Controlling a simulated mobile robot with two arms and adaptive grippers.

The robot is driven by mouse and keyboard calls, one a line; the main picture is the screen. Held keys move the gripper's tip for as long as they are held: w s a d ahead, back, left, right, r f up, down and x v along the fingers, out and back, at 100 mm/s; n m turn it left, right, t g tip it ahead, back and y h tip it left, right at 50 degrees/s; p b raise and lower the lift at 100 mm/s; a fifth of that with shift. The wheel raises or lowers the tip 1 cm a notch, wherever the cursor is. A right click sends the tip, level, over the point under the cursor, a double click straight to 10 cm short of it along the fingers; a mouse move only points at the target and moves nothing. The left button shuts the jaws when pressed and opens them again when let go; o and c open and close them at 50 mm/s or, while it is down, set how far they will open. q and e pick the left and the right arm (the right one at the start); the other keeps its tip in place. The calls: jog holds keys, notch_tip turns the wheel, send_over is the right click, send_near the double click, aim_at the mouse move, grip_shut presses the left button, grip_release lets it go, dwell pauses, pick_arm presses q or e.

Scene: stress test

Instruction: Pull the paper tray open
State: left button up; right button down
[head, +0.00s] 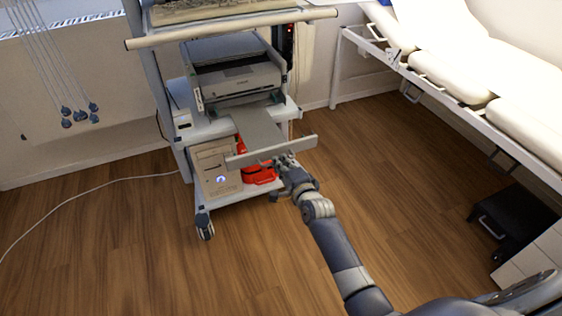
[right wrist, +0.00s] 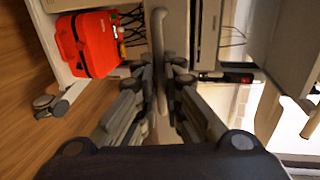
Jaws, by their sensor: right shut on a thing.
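The paper tray (head: 256,128) sticks out toward me from under the printer (head: 234,78) on the cart, a flat grey plate with a wide front panel (head: 255,156). My right gripper (head: 284,162) is at the right half of this panel. In the right wrist view, the fingers of my right gripper (right wrist: 164,76) are closed from both sides on the thin edge of the paper tray (right wrist: 159,35). My left gripper is not in view.
A beige computer (head: 214,172) and a red case (head: 258,174) stand on the cart's lower shelf. An examination bed (head: 455,108) stands at the right, with a black step stool (head: 508,216) below it. The wooden floor (head: 120,240) in front is clear, apart from a white cable (head: 90,186).

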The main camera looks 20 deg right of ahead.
jog(key=c, duration=2)
grip_release()
jog(key=v, duration=1.2)
